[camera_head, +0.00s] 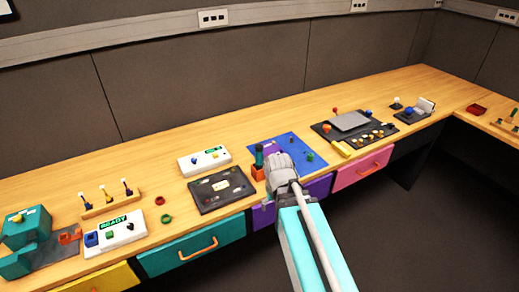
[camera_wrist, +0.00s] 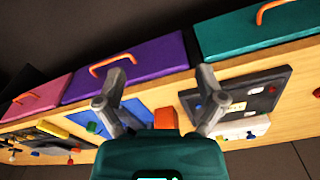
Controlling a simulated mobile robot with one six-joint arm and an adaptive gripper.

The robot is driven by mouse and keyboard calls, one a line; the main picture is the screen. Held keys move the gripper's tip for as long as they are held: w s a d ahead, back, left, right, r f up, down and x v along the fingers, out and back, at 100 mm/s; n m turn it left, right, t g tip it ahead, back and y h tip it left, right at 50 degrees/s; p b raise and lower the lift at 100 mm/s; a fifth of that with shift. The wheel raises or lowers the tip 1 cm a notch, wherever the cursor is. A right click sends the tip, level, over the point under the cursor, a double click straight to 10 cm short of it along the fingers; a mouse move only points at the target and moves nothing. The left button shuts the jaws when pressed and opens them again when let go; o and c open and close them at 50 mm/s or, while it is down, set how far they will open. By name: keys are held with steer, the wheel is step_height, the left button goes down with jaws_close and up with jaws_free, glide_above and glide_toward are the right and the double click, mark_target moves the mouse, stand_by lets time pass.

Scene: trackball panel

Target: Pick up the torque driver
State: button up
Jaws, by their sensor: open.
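The torque driver (camera_head: 259,155) looks like the slim dark teal upright tool standing in a small orange holder (camera_head: 258,173) at the left edge of the blue mat. My gripper (camera_head: 279,168) is just right of it in the head view and partly overlaps that area. In the wrist view my gripper (camera_wrist: 166,72) is open, its grey fingers spread with nothing seen between the tips. The orange holder (camera_wrist: 165,118) shows beyond and between the fingers.
A dark panel (camera_head: 222,190) and a white box (camera_head: 204,161) stand left of the holder. The blue mat (camera_head: 290,145) holds small parts. A black trackball-type panel (camera_head: 353,130) lies to the right. Drawers (camera_head: 190,246) line the bench front.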

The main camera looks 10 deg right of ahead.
step_height(320, 180, up, 9)
steer(key=w+m+p, duration=0.1)
steer(key=w+p, duration=0.2)
steer(key=p, duration=0.5)
step_height(320, 180, up, 6)
steer(key=m+p, duration=0.6)
steer(key=m, duration=0.6)
glide_above(258, 145)
steer(key=s, duration=0.1)
steer(key=shift+r+g, duration=0.1)
steer(key=shift+g, duration=0.2)
steer(key=shift+w+m, duration=0.4)
steer(key=shift+m, duration=0.2)
steer(key=shift+b, duration=0.3)
step_height(258, 145, down, 9)
steer(key=b, duration=0.8)
steer(key=shift+r, duration=0.15)
